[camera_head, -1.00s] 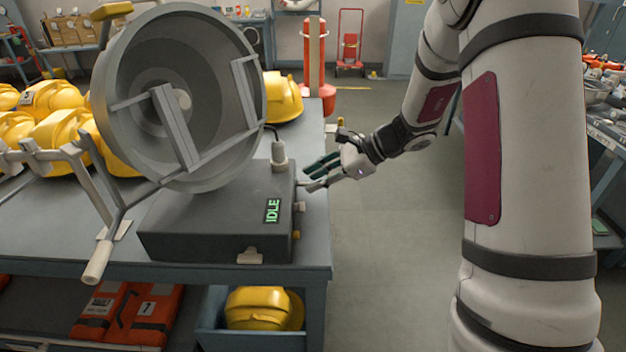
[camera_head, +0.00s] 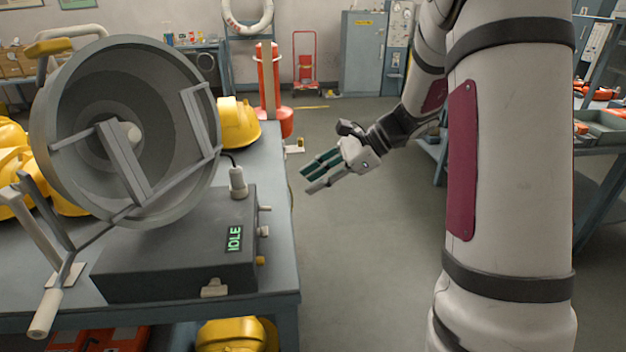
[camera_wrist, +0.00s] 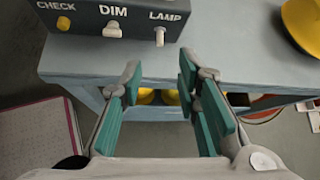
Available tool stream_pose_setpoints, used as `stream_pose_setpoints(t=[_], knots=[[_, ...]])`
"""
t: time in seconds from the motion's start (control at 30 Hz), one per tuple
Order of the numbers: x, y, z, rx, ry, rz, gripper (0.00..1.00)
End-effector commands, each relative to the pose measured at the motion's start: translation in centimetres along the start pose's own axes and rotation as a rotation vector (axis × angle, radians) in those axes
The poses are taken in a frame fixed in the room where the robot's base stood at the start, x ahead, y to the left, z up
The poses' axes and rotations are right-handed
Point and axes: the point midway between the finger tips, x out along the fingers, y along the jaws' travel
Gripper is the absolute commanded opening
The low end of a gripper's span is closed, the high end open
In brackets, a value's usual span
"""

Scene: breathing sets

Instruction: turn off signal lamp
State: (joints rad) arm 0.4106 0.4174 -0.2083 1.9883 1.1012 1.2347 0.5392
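The signal lamp (camera_head: 75,115) is a large grey round dish on the table, tilted in a bracket with a handle. It joins a dark control box (camera_head: 165,262) whose green display (camera_head: 234,239) reads IDLE. The box's right side has several controls. In the wrist view they are a yellow CHECK button (camera_wrist: 63,23), a pale DIM knob (camera_wrist: 112,30) and a small metal LAMP lever (camera_wrist: 160,36). My gripper (camera_head: 308,181) is open and empty, right of the box and apart from it. The wrist view shows its spread fingers (camera_wrist: 158,82) below the LAMP lever.
The blue-grey table (camera_head: 275,185) has its right edge between the box and my gripper. Yellow helmets (camera_head: 238,122) sit behind the lamp. A red post (camera_head: 268,80) stands behind. The floor (camera_head: 360,240) right of the table is clear.

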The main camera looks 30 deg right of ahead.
Motion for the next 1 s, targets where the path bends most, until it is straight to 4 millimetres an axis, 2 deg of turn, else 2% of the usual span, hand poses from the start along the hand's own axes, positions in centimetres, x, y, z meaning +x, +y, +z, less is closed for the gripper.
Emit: stream_pose_setpoints(t=[0.17, 0.33, 0.5, 0.6, 0.77, 0.87, 1.0], knots=[[1.1, -0.2, -1.6, 0.053, -0.068, 0.031, 0.3], [2.7, -0.6, -5.2, 0.187, -0.275, 0.103, 0.3], [2.9, -0.8, -8.4, 0.299, -0.497, 0.152, 0.3], [2.6, -0.8, -9.6, 0.336, -0.589, 0.167, 0.3], [2.4, -0.8, -10.0, 0.358, -0.652, 0.178, 0.3], [2.9, -0.7, -9.5, 0.358, -0.655, 0.18, 0.3], [4.5, -0.6, -8.1, 0.359, -0.653, 0.182, 0.3]])
